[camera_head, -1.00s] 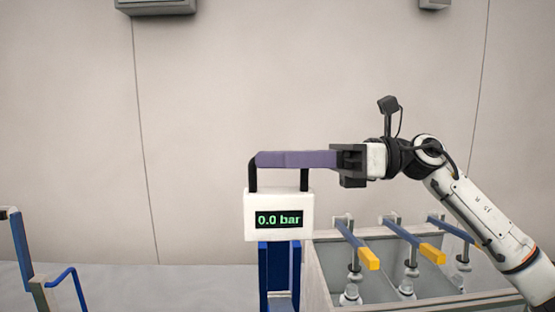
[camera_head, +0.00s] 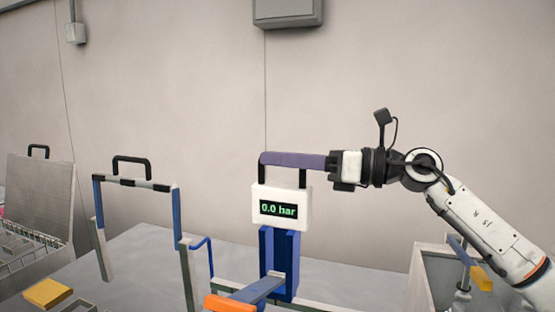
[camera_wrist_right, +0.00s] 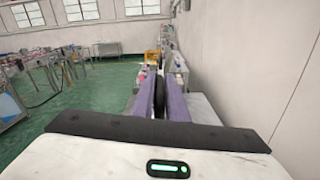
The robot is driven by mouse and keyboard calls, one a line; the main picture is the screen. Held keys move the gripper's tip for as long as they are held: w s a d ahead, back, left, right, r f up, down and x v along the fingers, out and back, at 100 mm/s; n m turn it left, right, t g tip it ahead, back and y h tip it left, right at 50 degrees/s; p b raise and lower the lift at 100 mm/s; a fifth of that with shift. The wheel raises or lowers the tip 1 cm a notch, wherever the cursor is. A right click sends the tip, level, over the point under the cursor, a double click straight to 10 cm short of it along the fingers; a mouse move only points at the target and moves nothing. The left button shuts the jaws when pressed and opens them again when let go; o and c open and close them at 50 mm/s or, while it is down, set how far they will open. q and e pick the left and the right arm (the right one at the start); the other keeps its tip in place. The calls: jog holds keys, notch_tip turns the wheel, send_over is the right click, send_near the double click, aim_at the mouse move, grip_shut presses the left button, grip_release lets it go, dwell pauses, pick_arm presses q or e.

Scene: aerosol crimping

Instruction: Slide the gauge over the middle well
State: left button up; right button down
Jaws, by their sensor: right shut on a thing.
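The gauge (camera_head: 281,208) is a white box with a green "0.0 bar" readout and a black handle on top. In the right wrist view the black handle (camera_wrist_right: 160,95) sits between the two fingers. No well opening shows clearly, so I cannot tell which one is the middle. My left gripper is not in view.
An orange-ended blue lever (camera_head: 262,290) is below the gauge. A grey tank (camera_head: 424,275) with yellow-tipped levers stands at the lower right, partly behind my arm. A blue-and-grey frame with a black handle (camera_head: 131,164) and an open case (camera_head: 40,195) are on the left.

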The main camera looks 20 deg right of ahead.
jog(key=shift+w+a, duration=0.15)
jog(key=shift+a, duration=0.2)
jog(key=shift+f, duration=0.1)
jog(key=c, duration=1.8)
grip_release()
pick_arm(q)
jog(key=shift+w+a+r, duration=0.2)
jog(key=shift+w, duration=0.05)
